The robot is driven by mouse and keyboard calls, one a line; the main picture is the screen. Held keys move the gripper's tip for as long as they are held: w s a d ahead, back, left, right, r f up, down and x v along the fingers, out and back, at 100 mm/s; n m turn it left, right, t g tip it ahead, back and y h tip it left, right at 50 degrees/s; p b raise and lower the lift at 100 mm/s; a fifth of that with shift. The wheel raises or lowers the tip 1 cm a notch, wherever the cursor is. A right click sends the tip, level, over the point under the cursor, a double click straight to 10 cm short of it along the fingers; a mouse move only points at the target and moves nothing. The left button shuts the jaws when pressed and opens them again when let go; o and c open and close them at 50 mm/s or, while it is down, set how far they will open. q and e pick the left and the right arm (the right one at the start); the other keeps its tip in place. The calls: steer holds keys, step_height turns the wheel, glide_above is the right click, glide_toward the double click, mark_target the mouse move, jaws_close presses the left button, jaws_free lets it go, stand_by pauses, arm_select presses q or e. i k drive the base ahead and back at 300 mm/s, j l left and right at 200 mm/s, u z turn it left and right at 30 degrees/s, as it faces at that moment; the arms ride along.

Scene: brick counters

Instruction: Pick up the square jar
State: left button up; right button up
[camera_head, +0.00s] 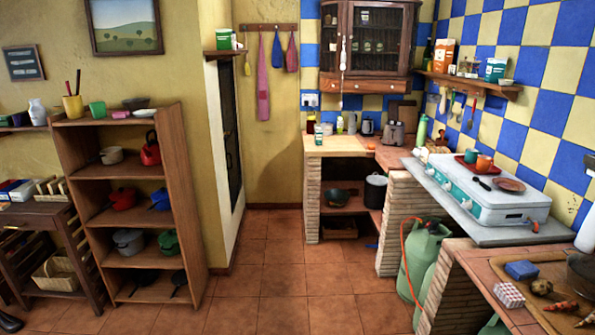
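I cannot single out a square jar with certainty at this distance. Several small containers stand on the far brick counter (340,148). Among them are a small green-and-white container (311,124), a small container with a green top (318,134) and a greyish jar-like one (327,129). They are too small to tell whether any is square. Neither of my grippers can be made out in the head view.
A wooden shelf (190,200) with pots stands at the left. A stove (480,190) is on the right counter, with green gas bottles (424,255) below. A brick counter (470,258) fills the lower right. The tiled floor (285,275) between is clear.

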mark_target(462, 66)
steer(key=i+l, duration=0.2)
steer(key=i, duration=0.25)
steer(key=i+l, duration=0.2)
steer(key=i, duration=0.3)
steer(key=i+l, duration=0.2)
steer(key=i, duration=0.25)
steer(key=i+l, duration=0.2)
steer(key=i, duration=0.3)
steer(key=i+l, duration=0.15)
steer(key=i, duration=0.3)
steer(key=i+l+z, duration=0.1)
steer(key=i+z, duration=0.15)
steer(key=i, duration=0.3)
steer(key=i+z, duration=0.1)
steer(key=z, duration=0.3)
steer(key=i+j+z, duration=0.1)
steer(key=z, duration=0.35)
steer(key=j+z, duration=0.1)
steer(key=z, duration=0.3)
steer(key=i, duration=0.05)
